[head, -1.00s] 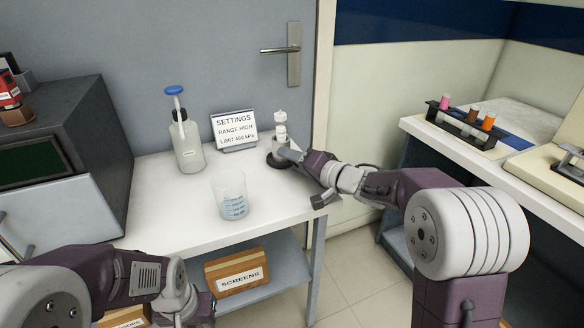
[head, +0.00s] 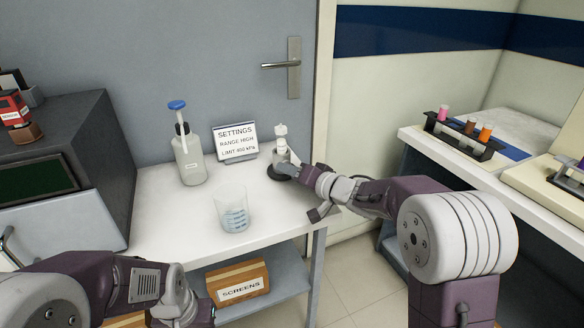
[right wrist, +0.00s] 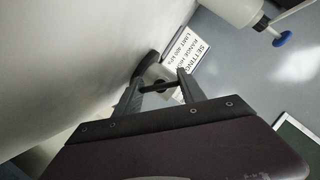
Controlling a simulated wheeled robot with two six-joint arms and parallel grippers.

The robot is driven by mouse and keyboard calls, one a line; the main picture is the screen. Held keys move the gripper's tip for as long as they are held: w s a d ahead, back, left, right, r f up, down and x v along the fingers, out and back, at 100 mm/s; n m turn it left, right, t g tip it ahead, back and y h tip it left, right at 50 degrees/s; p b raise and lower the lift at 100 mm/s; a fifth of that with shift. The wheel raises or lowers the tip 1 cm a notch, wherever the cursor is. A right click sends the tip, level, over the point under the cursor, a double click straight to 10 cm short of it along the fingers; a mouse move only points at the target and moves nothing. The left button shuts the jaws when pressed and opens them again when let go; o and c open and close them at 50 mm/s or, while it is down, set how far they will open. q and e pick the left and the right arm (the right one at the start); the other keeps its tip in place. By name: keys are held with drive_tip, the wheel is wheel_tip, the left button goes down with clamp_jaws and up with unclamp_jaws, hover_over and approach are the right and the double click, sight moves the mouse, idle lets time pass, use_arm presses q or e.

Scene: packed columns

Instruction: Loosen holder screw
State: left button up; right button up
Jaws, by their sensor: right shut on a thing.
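The holder (head: 281,143) is a small pale upright piece on a dark round base (head: 280,173) at the right back of the white table. My right gripper (head: 290,160) reaches in from the right, with its fingertips at the holder's side. In the right wrist view, the two dark fingers (right wrist: 160,86) are shut on a thin dark rod (right wrist: 157,88), which looks like the screw, in front of the holder's grey body (right wrist: 158,72). The screw is too small to make out in the head view. My left arm is at the lower left, its fingers out of sight.
A settings sign (head: 236,142) and a bottle with a blue top (head: 189,158) stand left of the holder. A clear beaker (head: 233,214) stands near the front edge. A grey cabinet (head: 62,170) is at the left; a box marked SCREENS (head: 238,284) sits on the shelf below.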

drive_tip(key=shift+r+n+h+p, duration=0.1)
drive_tip(key=shift+n+h+p, duration=0.3)
drive_tip(key=shift+n+p, duration=0.35)
use_arm(q)
drive_tip(key=shift+r, duration=1.15)
use_arm(e)
drive_tip(key=shift+n+h, duration=0.7)
drive_tip(key=shift+n, duration=0.15)
drive_tip(key=o, duration=1.1)
drive_tip(key=p+v, duration=0.3)
drive_tip(key=v, duration=0.5)
drive_tip(key=shift+s+r, duration=0.1)
drive_tip(key=shift+s, duration=0.05)
use_arm(q)
wheel_tip(320, 180, up, 4)
drive_tip(key=shift+f, duration=0.25)
use_arm(e)
drive_tip(key=shift+s+d, duration=0.2)
drive_tip(key=shift+s, duration=0.1)
